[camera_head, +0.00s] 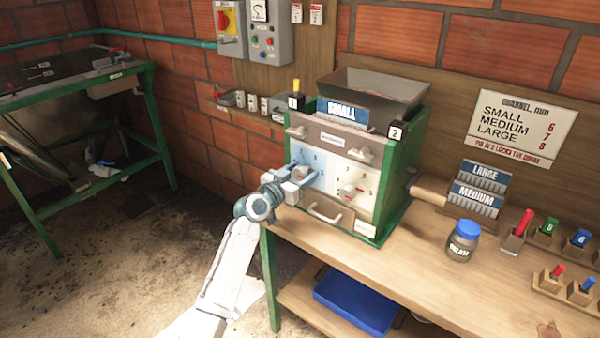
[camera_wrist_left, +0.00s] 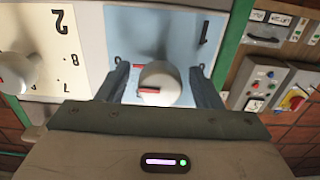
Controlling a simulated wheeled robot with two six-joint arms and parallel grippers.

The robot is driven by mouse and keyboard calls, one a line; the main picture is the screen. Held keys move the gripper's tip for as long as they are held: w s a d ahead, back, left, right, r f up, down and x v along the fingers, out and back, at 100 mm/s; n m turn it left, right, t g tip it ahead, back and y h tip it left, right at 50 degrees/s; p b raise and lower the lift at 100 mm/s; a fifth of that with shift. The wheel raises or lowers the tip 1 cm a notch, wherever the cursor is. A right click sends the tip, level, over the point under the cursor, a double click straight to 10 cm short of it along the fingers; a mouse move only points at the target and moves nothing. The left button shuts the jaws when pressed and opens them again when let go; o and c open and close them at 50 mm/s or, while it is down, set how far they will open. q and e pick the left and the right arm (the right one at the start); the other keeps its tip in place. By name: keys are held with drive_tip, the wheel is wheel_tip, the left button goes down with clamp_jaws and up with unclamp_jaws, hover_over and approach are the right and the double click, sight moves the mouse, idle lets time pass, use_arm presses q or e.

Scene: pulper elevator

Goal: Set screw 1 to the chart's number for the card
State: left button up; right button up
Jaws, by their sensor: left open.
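A blue card reading SMALL (camera_head: 341,112) stands at the top of the machine (camera_head: 400,165), below the hopper. The wall chart (camera_head: 521,127) pairs SMALL with 6, MEDIUM with 7 and LARGE with 8. Screw 1 is a round white knob with a red pointer (camera_wrist_left: 160,84) on the light-blue dial plate (camera_head: 309,158). In the left wrist view its pointer points left; the figures around it are mostly hidden. My left gripper (camera_head: 296,173) is open, with one finger on each side of the knob; contact cannot be told. My right gripper is not in view.
Screw 2's knob (camera_head: 349,190) is on the white plate beside screw 1. A handle (camera_head: 324,213) sits below. LARGE (camera_head: 484,174) and MEDIUM (camera_head: 475,197) cards, a grease jar (camera_head: 463,241) and small coloured pieces stand on the bench (camera_head: 410,260), whose middle is clear.

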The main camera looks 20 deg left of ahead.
use_arm(q)
drive_tip(key=shift+c, duration=0.4)
drive_tip(key=c, duration=0.9)
